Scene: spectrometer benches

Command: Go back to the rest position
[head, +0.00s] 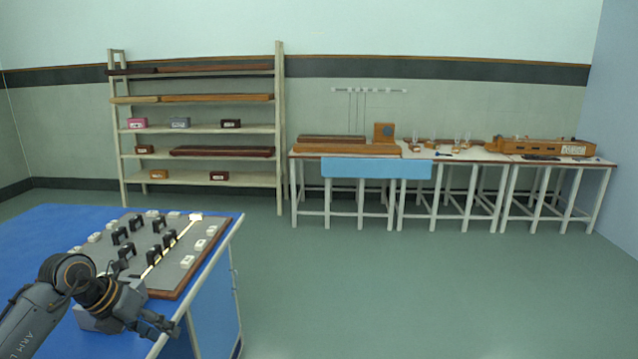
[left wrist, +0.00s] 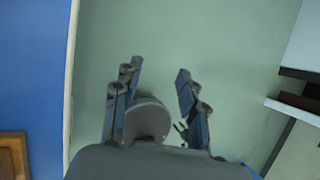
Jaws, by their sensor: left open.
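My left gripper (head: 160,325) comes in from the lower left in the head view, at the near right corner of the blue-topped table (head: 45,225). In the left wrist view its two fingers (left wrist: 158,95) stand apart, with nothing between them but green floor further off. The blue tabletop (left wrist: 30,80) shows at the left of that view. My right gripper shows in neither view.
A grey optical board (head: 185,259) with wooden edges, black mounts and a bright beam lies on the blue table near my left arm. A shelf rack (head: 282,130) and white benches (head: 445,158) stand at the back wall. The floor (head: 380,290) between is clear.

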